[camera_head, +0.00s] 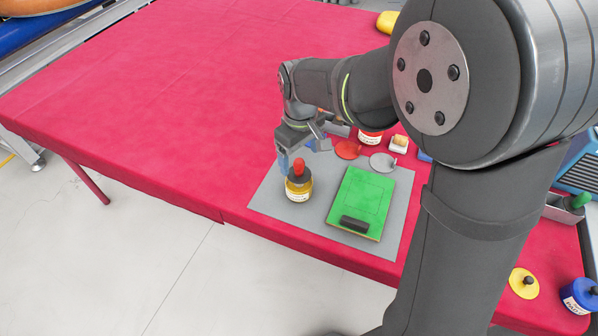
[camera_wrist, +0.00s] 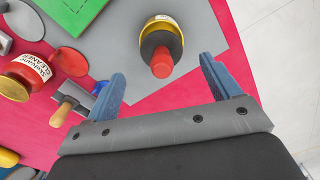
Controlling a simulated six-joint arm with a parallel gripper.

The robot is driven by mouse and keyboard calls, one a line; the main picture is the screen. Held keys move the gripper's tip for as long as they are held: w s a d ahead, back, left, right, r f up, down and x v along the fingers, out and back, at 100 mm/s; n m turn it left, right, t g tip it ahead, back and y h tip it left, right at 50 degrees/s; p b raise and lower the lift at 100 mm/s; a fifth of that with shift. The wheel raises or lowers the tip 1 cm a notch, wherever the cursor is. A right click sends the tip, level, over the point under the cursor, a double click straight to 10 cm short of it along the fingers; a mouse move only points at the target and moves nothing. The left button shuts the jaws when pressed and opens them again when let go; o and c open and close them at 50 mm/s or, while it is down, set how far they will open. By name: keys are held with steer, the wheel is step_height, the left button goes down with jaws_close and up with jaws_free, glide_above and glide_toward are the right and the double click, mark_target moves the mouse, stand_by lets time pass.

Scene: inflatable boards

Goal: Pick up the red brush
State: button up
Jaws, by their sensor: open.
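The red brush (camera_head: 298,167) shows as a red handle standing upright above a dark collar on a yellow jar (camera_head: 298,188) with a white label. In the wrist view the red brush (camera_wrist: 161,64) points toward the camera, with the yellow-rimmed jar (camera_wrist: 163,27) behind it. Whatever part of it is inside the jar is hidden. My gripper (camera_head: 299,151) is just above and behind the jar in the head view. In the wrist view my gripper (camera_wrist: 163,68) is open and empty, its blue fingers apart on either side of the red handle's line, with no contact visible.
A red solvent can (camera_wrist: 25,75), a red disc (camera_head: 347,149) and a grey disc (camera_head: 383,162) are close by. The red table (camera_head: 160,90) is clear at left.

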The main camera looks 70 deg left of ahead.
mark_target(299, 173)
step_height(299, 173, down, 5)
steer(key=shift+s+r, duration=0.1)
steer(key=shift+s, duration=0.05)
steer(key=c, duration=1.1)
